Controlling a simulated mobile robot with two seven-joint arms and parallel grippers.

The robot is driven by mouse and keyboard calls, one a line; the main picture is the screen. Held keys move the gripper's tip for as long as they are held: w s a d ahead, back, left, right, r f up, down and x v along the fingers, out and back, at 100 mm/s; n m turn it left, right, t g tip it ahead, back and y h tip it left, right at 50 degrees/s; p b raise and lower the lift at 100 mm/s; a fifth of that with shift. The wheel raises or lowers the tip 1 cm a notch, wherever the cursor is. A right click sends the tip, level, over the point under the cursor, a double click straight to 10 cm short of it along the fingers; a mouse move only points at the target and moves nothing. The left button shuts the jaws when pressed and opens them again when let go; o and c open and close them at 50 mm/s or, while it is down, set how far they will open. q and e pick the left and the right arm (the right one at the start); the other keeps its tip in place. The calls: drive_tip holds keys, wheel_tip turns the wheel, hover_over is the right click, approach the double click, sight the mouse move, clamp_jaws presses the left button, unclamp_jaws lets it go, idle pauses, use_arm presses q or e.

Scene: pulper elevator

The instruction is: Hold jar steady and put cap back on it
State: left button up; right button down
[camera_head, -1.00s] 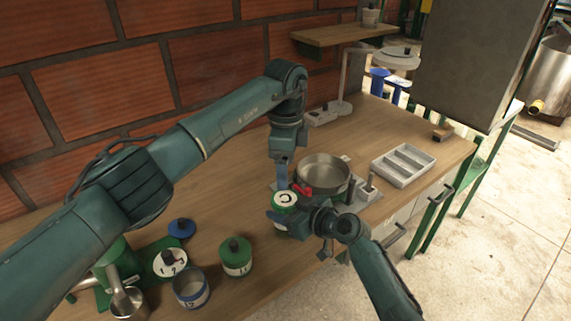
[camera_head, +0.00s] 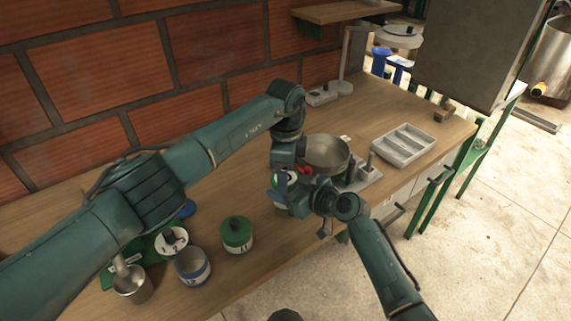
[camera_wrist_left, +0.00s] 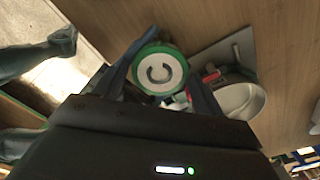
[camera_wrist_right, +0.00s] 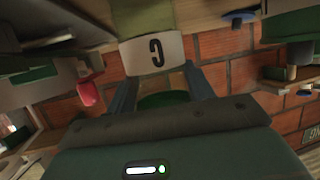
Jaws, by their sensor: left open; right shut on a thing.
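The jar (camera_wrist_right: 155,54) has a white label with a black C in the right wrist view, where it appears upside down. Its white, green-rimmed round top with a C, apparently the cap (camera_wrist_left: 158,71), faces the left wrist camera. My left gripper (camera_head: 284,186) is open above the top, with one finger on each side of it in the left wrist view (camera_wrist_left: 160,80). My right gripper (camera_head: 302,196) is shut on the jar from the side, with green showing between its fingers (camera_wrist_right: 163,95). The grippers hide much of the jar in the head view. I cannot tell whether the cap is seated.
A metal pan (camera_head: 328,150) stands just behind the jar, with a grey divided tray (camera_head: 404,145) farther right. A green jar (camera_head: 236,234), a blue-banded open jar (camera_head: 192,268) and a metal cup (camera_head: 132,284) stand at left. A brick wall (camera_head: 170,110) backs the bench.

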use_arm(q)
drive_tip(key=c, duration=0.8)
drive_tip(key=m, duration=0.7)
drive_tip(key=shift+m, duration=0.3)
drive_tip(key=m, duration=0.8)
drive_tip(key=shift+m, duration=0.3)
drive_tip(key=o, duration=1.1)
drive_tip(key=shift+c, duration=0.2)
drive_tip(key=shift+d, duration=0.1)
